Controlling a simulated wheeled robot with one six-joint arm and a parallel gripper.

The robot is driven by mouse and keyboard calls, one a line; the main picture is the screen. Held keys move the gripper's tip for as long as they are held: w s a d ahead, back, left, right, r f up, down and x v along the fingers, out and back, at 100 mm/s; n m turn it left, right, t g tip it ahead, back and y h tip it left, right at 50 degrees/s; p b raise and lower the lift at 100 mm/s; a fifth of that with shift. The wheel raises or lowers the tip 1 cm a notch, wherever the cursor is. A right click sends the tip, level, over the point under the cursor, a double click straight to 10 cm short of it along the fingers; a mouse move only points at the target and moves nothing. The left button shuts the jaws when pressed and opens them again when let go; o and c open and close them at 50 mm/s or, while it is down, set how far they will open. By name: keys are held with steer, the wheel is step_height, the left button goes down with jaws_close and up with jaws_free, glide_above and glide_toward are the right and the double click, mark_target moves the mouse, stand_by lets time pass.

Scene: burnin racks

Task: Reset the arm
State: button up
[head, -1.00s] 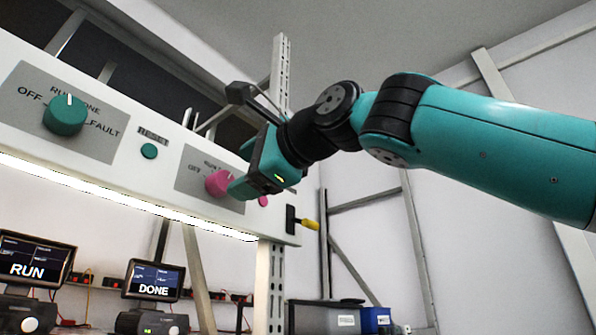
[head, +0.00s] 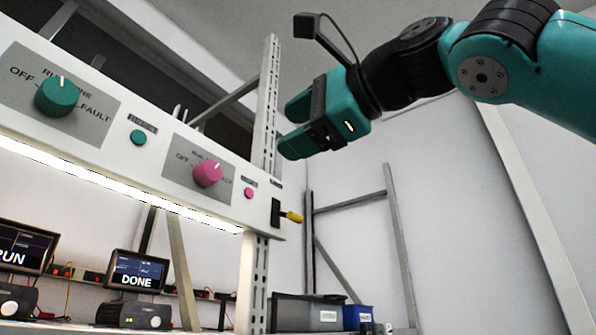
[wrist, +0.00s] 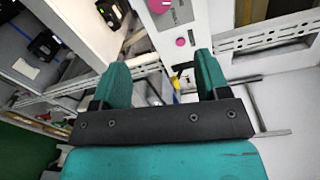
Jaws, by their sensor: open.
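My gripper (head: 287,128) is open and empty, raised in the air to the right of the control panel (head: 150,165) in the head view. Its two teal fingers point left toward the rack and touch nothing. In the wrist view, my gripper (wrist: 160,78) shows its fingers spread apart, with the panel's pink knob (wrist: 158,5) and pink button (wrist: 181,42) beyond them. In the head view, the pink knob (head: 207,173) has its white mark pointing up and to the right. My arm reaches in from the upper right.
A teal knob (head: 57,96) and teal button (head: 138,137) are on the panel's left. A yellow-handled lever (head: 292,217) sticks out at the panel's right end. A slotted upright (head: 268,90) stands close behind the fingers. Monitors (head: 137,272) and bins (head: 308,312) stand below.

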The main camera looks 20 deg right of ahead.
stand_by(0.3)
steer(key=w+a+f+n+g+h, duration=0.15)
steer(key=f+n, duration=0.25)
steer(key=f, duration=0.7)
steer(key=w+f+n+g+h, duration=0.2)
steer(key=w+f+n+g, duration=0.15)
steer(key=f, duration=0.75)
steer(key=w+a+f+n+g+h, duration=0.15)
steer(key=f+n, duration=0.35)
steer(key=f, duration=0.6)
steer(key=s+d+f+n+g, duration=0.2)
steer(key=s+f, duration=0.3)
steer(key=f, duration=0.3)
steer(key=s+d+f+n+g, duration=0.2)
steer(key=s+f+n+g, duration=0.1)
steer(key=f, duration=0.5)
steer(key=s+d+f+n+g+b, duration=0.1)
steer(key=s+d+f+n+g, duration=0.1)
steer(key=s+f, duration=0.4)
step_height(320, 180, down, 2)
steer(key=shift+s+d+f+n+g+h, duration=0.1)
steer(key=shift+s+d+n+g+h, duration=0.2)
steer(key=shift+n+g, duration=0.15)
